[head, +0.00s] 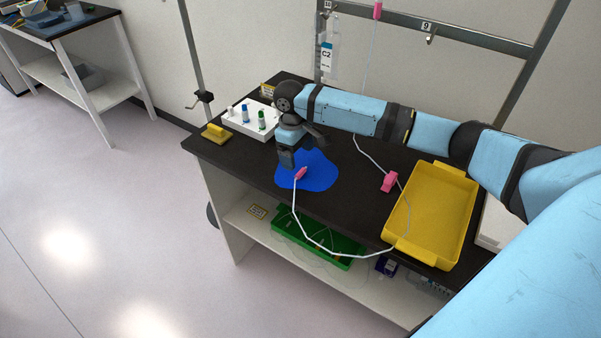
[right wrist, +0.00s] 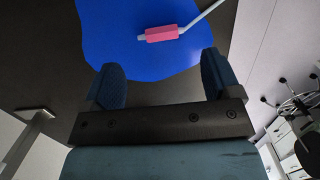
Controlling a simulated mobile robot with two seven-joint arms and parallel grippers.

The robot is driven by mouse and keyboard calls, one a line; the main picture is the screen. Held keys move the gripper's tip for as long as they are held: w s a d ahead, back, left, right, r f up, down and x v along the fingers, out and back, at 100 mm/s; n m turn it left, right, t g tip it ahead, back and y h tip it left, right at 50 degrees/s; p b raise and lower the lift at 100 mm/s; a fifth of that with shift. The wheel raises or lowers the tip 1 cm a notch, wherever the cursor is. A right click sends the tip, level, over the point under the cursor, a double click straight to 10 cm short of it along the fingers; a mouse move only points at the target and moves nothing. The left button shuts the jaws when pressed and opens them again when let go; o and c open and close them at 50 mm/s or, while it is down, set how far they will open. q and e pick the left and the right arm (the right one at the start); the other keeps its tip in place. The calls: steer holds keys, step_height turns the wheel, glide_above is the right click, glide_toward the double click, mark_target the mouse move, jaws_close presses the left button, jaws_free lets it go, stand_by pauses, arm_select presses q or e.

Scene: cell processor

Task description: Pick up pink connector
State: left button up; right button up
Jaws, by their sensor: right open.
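A pink connector (head: 300,174) on the end of a white tube lies on a blue mat (head: 321,177) on the dark table. It also shows in the right wrist view (right wrist: 162,33), beyond the fingertips. My right gripper (head: 286,163) is over the left part of the mat, just left of the connector in the head view. In the right wrist view its two fingers (right wrist: 160,82) are apart with nothing between them. A second pink connector or clamp (head: 389,181) is on the tube beside the yellow tray, and another pink piece (head: 377,10) hangs at the top. My left gripper is not in view.
A yellow tray (head: 469,190) stands on the right of the table, with the tube running over it. A white rack (head: 238,124) with several capped vials and a yellow block (head: 215,133) are at the left. A labelled bag (head: 327,60) hangs behind.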

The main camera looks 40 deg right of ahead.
mark_target(301, 170)
steer(key=shift+s+d+f, duration=0.1)
steer(key=shift+s+f, duration=0.05)
steer(key=shift+f, duration=0.75)
steer(key=shift+s+d+f, duration=0.1)
steer(key=shift+d+f, duration=0.05)
steer(key=shift+f, duration=0.75)
steer(key=shift+s+d+f, duration=0.1)
steer(key=shift+s+f, duration=0.05)
steer(key=shift+f, duration=0.75)
steer(key=c, duration=1)
